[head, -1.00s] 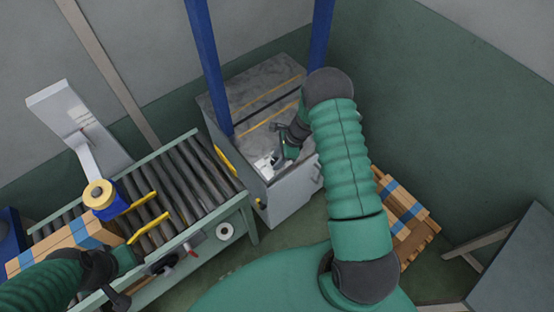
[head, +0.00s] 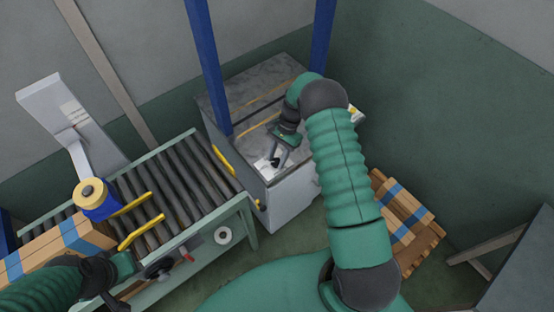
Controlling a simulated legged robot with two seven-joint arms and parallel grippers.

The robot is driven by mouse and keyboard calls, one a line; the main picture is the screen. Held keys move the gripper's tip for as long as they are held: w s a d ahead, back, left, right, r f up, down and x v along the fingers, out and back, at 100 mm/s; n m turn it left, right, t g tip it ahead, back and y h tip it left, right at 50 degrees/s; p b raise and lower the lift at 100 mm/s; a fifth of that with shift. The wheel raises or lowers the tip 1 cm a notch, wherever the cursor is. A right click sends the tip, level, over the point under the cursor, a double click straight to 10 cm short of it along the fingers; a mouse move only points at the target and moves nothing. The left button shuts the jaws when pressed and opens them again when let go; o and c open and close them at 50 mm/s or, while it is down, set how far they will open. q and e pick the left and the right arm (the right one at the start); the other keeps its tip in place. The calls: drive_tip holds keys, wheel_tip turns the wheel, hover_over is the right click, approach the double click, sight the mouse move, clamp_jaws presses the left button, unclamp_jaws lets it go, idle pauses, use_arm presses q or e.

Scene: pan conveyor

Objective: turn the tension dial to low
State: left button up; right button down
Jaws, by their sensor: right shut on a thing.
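The tension dial (head: 275,162) is a small dark knob on a white label panel (head: 262,166) at the front left corner of the grey-topped strapping machine (head: 290,195). My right gripper (head: 276,159) reaches down over that corner from the right and is shut on the dial. Its fingers cover much of the dial, so I cannot read its setting. My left gripper (head: 116,300) is at the lower left in front of the conveyor, partly hidden by its own arm; I cannot tell its jaw state.
A roller conveyor (head: 186,180) runs left of the machine, carrying cardboard boxes (head: 60,245) with blue bands. Two blue posts (head: 208,70) rise at the machine. A wooden pallet with flat blue-banded cartons (head: 405,210) lies on the floor at right. Floor there is partly free.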

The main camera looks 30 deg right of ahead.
drive_tip(key=shift+w+d+r+n, duration=0.2)
drive_tip(key=shift+w+n, duration=0.05)
drive_tip(key=shift+n, duration=0.05)
drive_tip(key=c, duration=1.4)
unclamp_jaws()
drive_tip(key=o, duration=0.4)
drive_tip(key=shift+s+f, duration=0.1)
drive_tip(key=shift+f, duration=0.05)
drive_tip(key=b+v, duration=0.1)
drive_tip(key=v, duration=1.5)
drive_tip(key=shift+r, duration=0.4)
